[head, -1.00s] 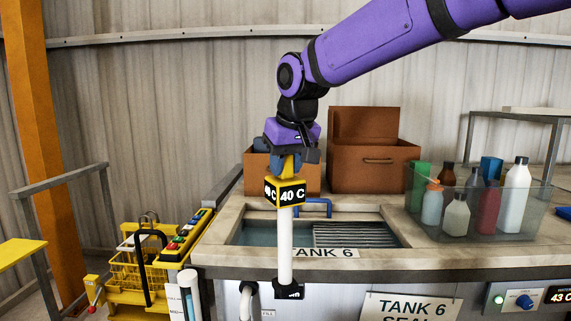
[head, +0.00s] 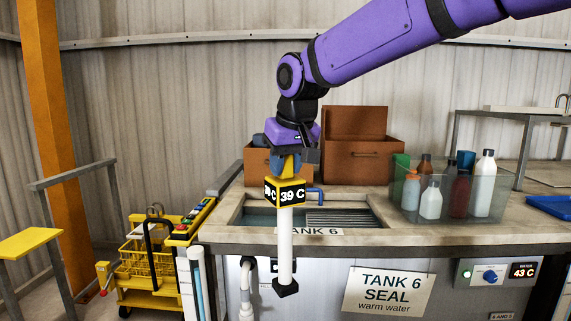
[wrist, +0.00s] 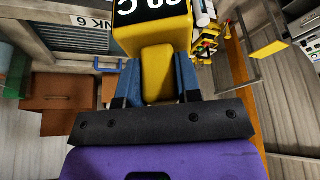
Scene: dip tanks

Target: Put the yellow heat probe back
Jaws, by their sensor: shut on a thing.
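The yellow heat probe (head: 286,191) has a yellow head with a black display reading 39 C, a white stem and a black foot. It hangs upright in front of the Tank 6 counter, over no visible support. My gripper (head: 290,163) is shut on the top of its yellow head. In the wrist view the blue fingers of my gripper (wrist: 158,82) press both sides of the yellow grip of the probe (wrist: 157,72). Tank 6 (head: 258,217) holds water and a grey grille, behind the probe.
A yellow trolley (head: 150,285) with a basket stands at the left, beside white tubes (head: 197,285). A clear bin of bottles (head: 470,198) is on the counter at the right. Brown boxes (head: 360,163) stand behind the tank. A yellow step (head: 28,243) is far left.

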